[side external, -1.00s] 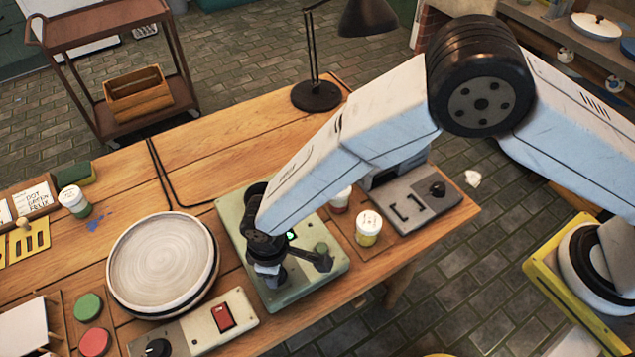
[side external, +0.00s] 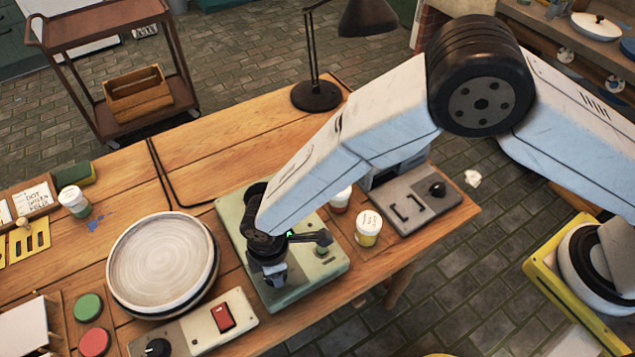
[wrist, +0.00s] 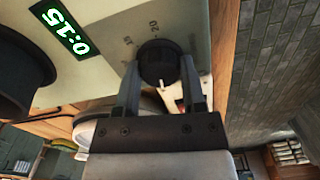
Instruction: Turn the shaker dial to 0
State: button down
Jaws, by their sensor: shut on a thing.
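The shaker is a pale green box (side external: 312,285) on the wooden table, partly hidden by my arm in the side view. Its black round dial (wrist: 160,58) shows in the wrist view with a white mark on the edge towards my gripper. My gripper (wrist: 160,82) is shut on the dial, one finger on each side. In the side view my gripper (side external: 274,276) is over the shaker's front, and the dial is hidden.
A round plate (side external: 160,265) stands left of the shaker. A control box with a red switch (side external: 222,317) is at the front left. Small jars (side external: 368,226) and a grey device (side external: 415,210) stand to the right. The table behind is mostly clear.

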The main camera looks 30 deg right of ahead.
jog(key=shift+c, duration=0.9)
grip_release()
jog(key=shift+r, duration=0.15)
jog(key=shift+r, duration=3.75)
jog(key=w+d+r+m, duration=0.2)
jog(key=d+r, duration=0.1)
jog(key=d, duration=0.3)
jog(key=w+d+r+m, duration=0.2)
jog(key=d, duration=0.3)
jog(key=s+d+r+m+t, duration=0.1)
jog(key=s+d+r+m, duration=0.1)
jog(key=d, duration=0.6)
jog(key=s+d+r+m, duration=0.2)
jog(key=s+d+m, duration=0.2)
jog(key=d, duration=0.5)
jog(key=s+d+r+m+t, duration=0.1)
jog(key=s+d+r+m, duration=0.1)
jog(key=d+m, duration=0.4)
jog(key=s+d, duration=0.1)
jog(key=d, duration=0.2)
jog(key=shift+s+t, duration=0.2)
jog(key=shift+t, duration=0.1)
